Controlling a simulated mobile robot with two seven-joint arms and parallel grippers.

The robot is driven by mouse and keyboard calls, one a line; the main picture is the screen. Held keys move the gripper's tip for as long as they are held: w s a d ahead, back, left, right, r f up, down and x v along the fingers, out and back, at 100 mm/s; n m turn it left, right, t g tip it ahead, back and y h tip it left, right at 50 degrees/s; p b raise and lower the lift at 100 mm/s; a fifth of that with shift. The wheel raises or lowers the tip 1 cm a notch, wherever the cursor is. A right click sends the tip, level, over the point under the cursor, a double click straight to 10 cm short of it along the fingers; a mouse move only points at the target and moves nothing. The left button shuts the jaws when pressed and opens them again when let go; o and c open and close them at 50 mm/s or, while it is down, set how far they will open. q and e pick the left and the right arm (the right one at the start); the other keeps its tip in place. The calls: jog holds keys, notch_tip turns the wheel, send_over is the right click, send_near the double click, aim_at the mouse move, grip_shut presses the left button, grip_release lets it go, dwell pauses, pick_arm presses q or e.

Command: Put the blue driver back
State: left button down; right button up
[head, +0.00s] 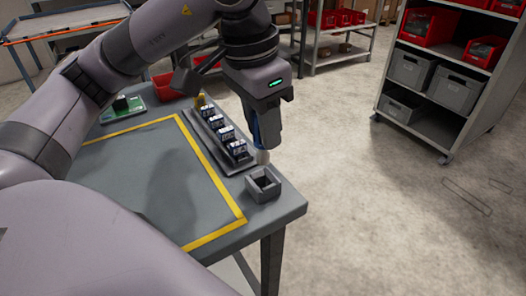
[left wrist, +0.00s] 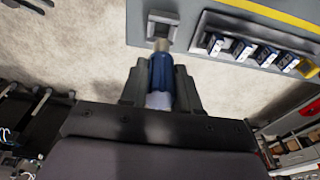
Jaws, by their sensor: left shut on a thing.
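My left gripper (head: 267,135) points down beside the table's right edge, shut on the blue driver (head: 255,130). In the left wrist view the blue driver (left wrist: 161,72) sits between the fingers, with its pale tip sticking out past them. A grey square holder (head: 268,194) with a dark opening stands at the table's near right corner; it also shows in the left wrist view (left wrist: 152,21). The driver's tip is just behind the holder in the head view; whether they touch I cannot tell. My right gripper is not in view.
A grey rail (head: 239,167) with several blue-and-white boxes (head: 224,132) runs along the table's right edge, behind the holder. A yellow-taped area (head: 205,240) on the table is clear. A red bin (head: 165,86) and a green board (head: 125,110) lie farther back. Shelves stand beyond.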

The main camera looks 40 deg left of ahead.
aim_at(263, 156)
pick_arm(q)
jog(key=shift+f, duration=2.35)
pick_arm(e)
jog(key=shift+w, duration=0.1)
pick_arm(q)
jog(key=shift+f+b, duration=0.65)
jog(key=shift+b, duration=0.35)
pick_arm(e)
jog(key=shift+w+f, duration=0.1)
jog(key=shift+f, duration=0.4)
pick_arm(q)
jog(key=c, duration=0.8)
grip_release()
jog(key=shift+r, duration=0.1)
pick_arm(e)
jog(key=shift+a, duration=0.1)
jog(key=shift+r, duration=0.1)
